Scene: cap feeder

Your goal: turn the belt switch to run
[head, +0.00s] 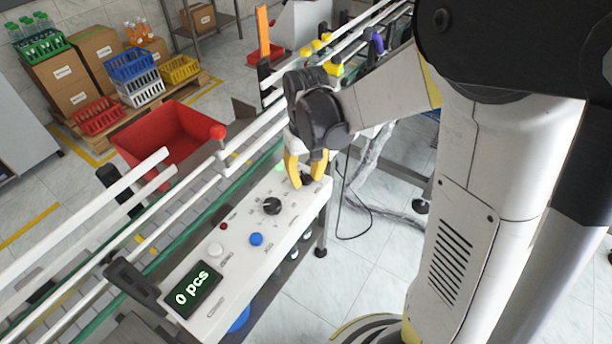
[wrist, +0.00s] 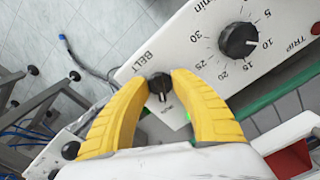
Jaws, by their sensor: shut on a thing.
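The belt switch (wrist: 160,87) is a small black knob on the white control panel (wrist: 187,45), near the printed word BELT in the wrist view. A pale mark on the knob points toward the lower edge of the picture, near a small label I cannot read surely. My gripper (wrist: 160,80) has its two yellow fingers shut on the switch, one on each side. In the head view my gripper (head: 303,181) reaches down to the far end of the panel (head: 303,212), and its fingers mostly hide the switch there.
A larger black dial (head: 272,205) with a number scale sits beside the switch. A blue button (head: 256,239), a white button (head: 215,249) and a display (head: 192,289) reading 0 pcs lie nearer. Conveyor rails and a red hopper (head: 165,143) stand left of the panel.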

